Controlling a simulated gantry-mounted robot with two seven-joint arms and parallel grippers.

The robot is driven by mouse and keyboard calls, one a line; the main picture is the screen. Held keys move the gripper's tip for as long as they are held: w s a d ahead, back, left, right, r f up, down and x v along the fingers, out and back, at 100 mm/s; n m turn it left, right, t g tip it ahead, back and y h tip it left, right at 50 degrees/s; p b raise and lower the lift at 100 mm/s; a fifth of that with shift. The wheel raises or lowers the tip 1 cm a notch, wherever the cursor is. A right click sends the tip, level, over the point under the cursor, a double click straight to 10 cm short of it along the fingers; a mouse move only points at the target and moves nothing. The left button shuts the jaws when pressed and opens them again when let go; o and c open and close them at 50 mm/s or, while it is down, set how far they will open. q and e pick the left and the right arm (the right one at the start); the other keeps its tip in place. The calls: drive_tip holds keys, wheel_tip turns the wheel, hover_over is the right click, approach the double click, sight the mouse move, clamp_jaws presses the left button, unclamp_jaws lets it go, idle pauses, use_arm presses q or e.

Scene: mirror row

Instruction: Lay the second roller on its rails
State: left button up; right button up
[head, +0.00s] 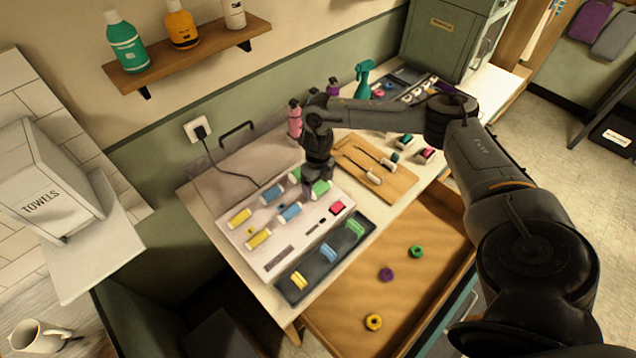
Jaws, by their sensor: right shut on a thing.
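My right gripper (317,188) points down over the back right of a white panel (275,246). It is shut on a green roller (322,186), partly hidden by the fingers; I cannot tell whether this roller touches the panel. Another green piece (295,175) shows just left of the gripper. Two blue rollers (289,214) and two yellow rollers (240,218) lie on the panel further left. The rails cannot be clearly made out at this size. A dark tray (318,268) in front holds yellow, blue and green pieces. My left gripper is not in view.
A wooden board (400,186) with two white-tipped tools lies right of the panel. A pink bottle (294,120) stands behind the gripper. An open wooden drawer (340,325) in front holds purple, green and yellow rings. A plugged-in cable runs behind the panel.

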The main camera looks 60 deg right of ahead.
idle(0.3)
drive_tip(key=o, duration=0.9)
drive_tip(key=shift+c, duration=0.2)
drive_tip(key=shift+f, duration=0.1)
drive_tip(key=shift+r, duration=0.2)
drive_tip(key=shift+r+p, duration=1.8)
drive_tip(key=shift+r, duration=0.15)
drive_tip(key=shift+r+p, duration=1.2)
drive_tip(key=shift+r, duration=0.2)
